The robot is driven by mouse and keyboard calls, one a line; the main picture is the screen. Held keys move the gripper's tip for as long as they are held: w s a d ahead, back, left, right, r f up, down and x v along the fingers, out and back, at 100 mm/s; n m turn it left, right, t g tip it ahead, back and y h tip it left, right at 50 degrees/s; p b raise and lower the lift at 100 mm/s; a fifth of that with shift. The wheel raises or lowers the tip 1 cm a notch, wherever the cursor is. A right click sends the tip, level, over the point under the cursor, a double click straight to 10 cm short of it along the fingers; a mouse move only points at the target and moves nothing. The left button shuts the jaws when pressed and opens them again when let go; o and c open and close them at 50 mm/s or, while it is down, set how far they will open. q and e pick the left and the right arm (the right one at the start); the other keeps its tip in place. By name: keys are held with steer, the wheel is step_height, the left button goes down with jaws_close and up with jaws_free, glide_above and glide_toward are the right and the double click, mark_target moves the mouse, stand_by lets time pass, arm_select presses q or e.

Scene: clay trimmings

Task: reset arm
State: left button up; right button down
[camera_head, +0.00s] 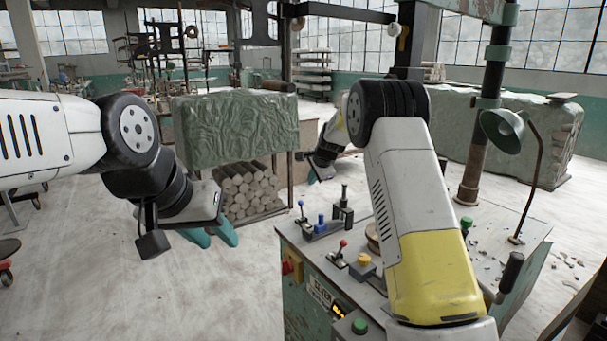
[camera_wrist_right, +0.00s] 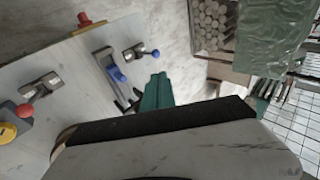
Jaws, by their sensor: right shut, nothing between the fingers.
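My left gripper (camera_head: 219,241) hangs over the floor at the left in the head view. My right arm reaches forward over the control bench (camera_head: 535,237). My right gripper (camera_head: 315,178) is small and partly hidden behind its own wrist in the head view, beyond the bench's far side. In the right wrist view its teal fingers (camera_wrist_right: 157,92) are together and hold nothing. They appear next to the bench's edge and levers; I cannot tell the height between them.
The bench carries a blue knob (camera_head: 320,224), a red-tipped lever (camera_head: 342,244) and a yellow button (camera_head: 363,260). A green lamp (camera_head: 503,131) stands at its right. Behind are a wrapped clay block (camera_head: 235,130) and stacked cylinders (camera_head: 247,190).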

steer(key=s+d+r+n, duration=0.35)
steer(key=s+r, duration=0.45)
steer(key=s, duration=0.4)
steer(key=s+d+r+n, duration=0.2)
steer(key=s+d+r, duration=0.2)
steer(key=s+r, duration=0.6)
steer(key=s+d+f+n, duration=0.1)
steer(key=s+f+n, duration=0.2)
steer(key=s, duration=1.1)
steer(key=s+d+f+n+g, duration=0.1)
steer(key=s+f+n, duration=0.2)
steer(key=s, duration=1.2)
steer(key=shift+s+d+n, duration=0.15)
steer(key=shift+d+n, duration=0.25)
steer(key=shift+n, duration=0.15)
